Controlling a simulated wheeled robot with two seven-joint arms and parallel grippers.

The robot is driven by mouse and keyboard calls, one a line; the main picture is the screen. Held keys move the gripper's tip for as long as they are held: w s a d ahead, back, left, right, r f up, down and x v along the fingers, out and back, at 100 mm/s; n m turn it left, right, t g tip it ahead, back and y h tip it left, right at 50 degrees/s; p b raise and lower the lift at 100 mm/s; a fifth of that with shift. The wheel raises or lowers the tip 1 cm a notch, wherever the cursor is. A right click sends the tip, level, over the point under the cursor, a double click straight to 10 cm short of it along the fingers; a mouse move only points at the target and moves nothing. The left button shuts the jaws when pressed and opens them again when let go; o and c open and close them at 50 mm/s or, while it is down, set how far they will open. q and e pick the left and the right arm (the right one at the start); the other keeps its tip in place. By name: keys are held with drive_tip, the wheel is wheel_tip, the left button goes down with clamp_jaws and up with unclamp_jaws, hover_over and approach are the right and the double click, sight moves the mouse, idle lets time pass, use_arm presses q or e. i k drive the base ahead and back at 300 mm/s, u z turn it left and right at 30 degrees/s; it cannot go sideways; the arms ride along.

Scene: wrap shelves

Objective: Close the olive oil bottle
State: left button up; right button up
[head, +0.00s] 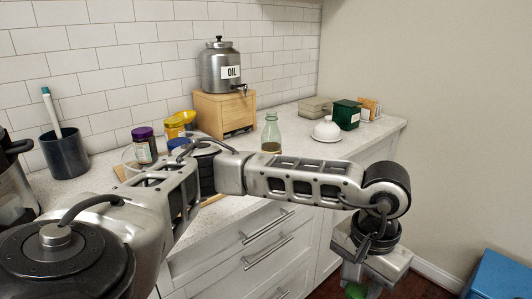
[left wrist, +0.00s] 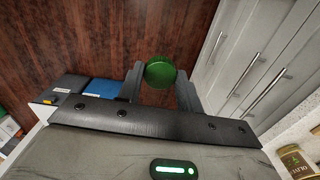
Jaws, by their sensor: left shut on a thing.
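A pale green glass bottle (head: 271,132) stands upright on the counter in the head view, with dark liquid low in it. Its lower part is hidden behind my left arm, and no cap shows on its neck. My left gripper (head: 356,288) is low at the right, past the counter's front and well away from the bottle. It is shut on a round green cap (left wrist: 160,73), seen between the two fingers in the left wrist view with the floor below. The cap also shows at the bottom edge of the head view (head: 356,291). My right gripper is not in view.
A metal oil dispenser (head: 221,68) stands on a wooden box (head: 224,114) behind the bottle. A white lidded dish (head: 327,131) and a dark green box (head: 346,115) are to its right. Drawers (head: 250,252) front the counter. A blue bin (head: 497,277) is at lower right.

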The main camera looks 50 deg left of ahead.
sight(271, 137)
drive_tip(key=u, duration=1.5)
